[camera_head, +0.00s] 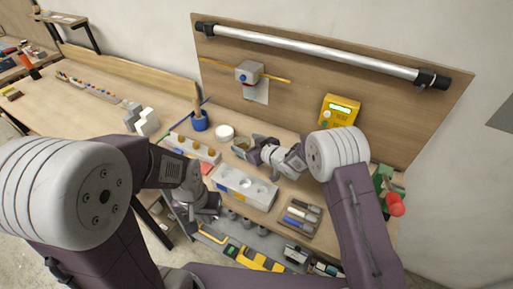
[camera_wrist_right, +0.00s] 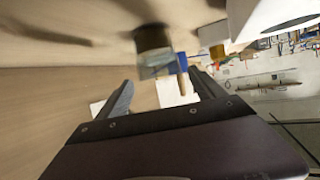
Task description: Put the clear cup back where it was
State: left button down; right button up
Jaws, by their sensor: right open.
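The clear cup (camera_head: 241,148) stands on the workbench at the open jaws of my right gripper (camera_head: 248,142), which partly hide it in the head view. In the right wrist view the cup (camera_wrist_right: 154,52) has a yellowish tint and lies just beyond the tips of my right gripper (camera_wrist_right: 162,80). The jaws are apart, and nothing is clamped between them. My left gripper (camera_head: 206,206) hangs near the bench's front edge, left of the white block with round recesses (camera_head: 246,187). Its fingers are too small and dark to read.
A blue pot (camera_head: 200,122) with a wooden handle and a white round container (camera_head: 224,132) stand close left of the cup. A block with several orange-brown tops (camera_head: 192,148) is further left. A tray of markers (camera_head: 300,216) lies at front right. A wooden panel (camera_head: 300,88) rises behind.

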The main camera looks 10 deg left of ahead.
jog(key=v, duration=0.9)
jog(key=shift+b, duration=0.3)
